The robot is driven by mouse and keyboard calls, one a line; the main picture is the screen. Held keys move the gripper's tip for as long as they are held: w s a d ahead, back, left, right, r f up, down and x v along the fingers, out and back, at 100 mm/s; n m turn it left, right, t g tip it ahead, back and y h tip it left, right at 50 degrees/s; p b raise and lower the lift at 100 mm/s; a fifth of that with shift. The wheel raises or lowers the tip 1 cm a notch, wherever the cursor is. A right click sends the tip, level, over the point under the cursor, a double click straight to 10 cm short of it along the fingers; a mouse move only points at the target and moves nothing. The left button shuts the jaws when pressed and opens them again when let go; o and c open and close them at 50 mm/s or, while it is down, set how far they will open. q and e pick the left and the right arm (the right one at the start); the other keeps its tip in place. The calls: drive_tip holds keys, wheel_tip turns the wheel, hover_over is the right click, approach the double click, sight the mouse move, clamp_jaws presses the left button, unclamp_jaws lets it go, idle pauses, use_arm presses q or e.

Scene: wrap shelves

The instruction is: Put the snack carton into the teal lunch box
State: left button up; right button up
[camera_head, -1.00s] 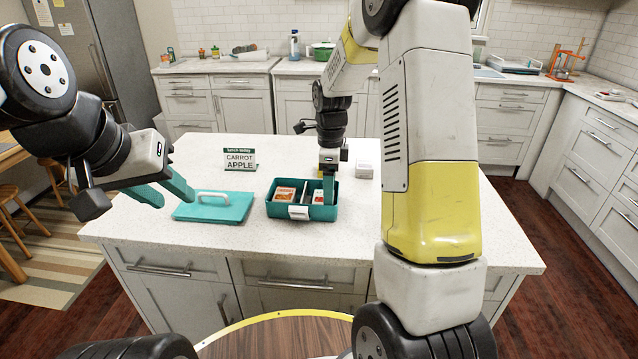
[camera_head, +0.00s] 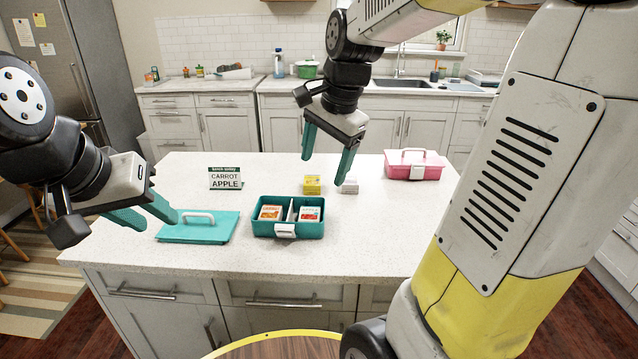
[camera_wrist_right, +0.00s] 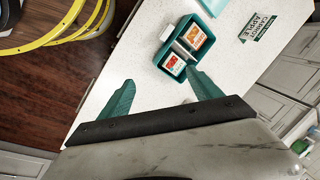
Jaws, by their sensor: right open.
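The open teal lunch box (camera_head: 262,229) stands on the counter with a divider. An orange-labelled carton (camera_head: 270,212) lies in its left compartment and a red-labelled carton (camera_head: 309,214) in its right one. Both also show in the right wrist view, orange (camera_wrist_right: 195,36) and red (camera_wrist_right: 174,64). The teal lid (camera_head: 190,231) lies left of the box. A sign (camera_head: 225,178) reads "CARROT" and "APPLE". My right gripper (camera_head: 326,170) is open and empty above the counter behind the box. My left gripper (camera_head: 158,220) is open and empty near the lid.
A small yellow carton (camera_head: 312,185) and a white-grey carton (camera_head: 349,186) stand behind the lunch box, under my right gripper. A pink lunch box (camera_head: 414,165) with a handle is at the back right. The counter's right front is clear.

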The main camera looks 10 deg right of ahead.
drive_tip(key=s+a+n+t, duration=0.1)
drive_tip(key=s+n+t, duration=0.2)
drive_tip(key=s+n, duration=0.8)
drive_tip(key=shift+s+a+r+n+y, duration=0.25)
drive_tip(key=shift+s+r+n+y, duration=0.15)
drive_tip(key=shift+s, duration=0.6)
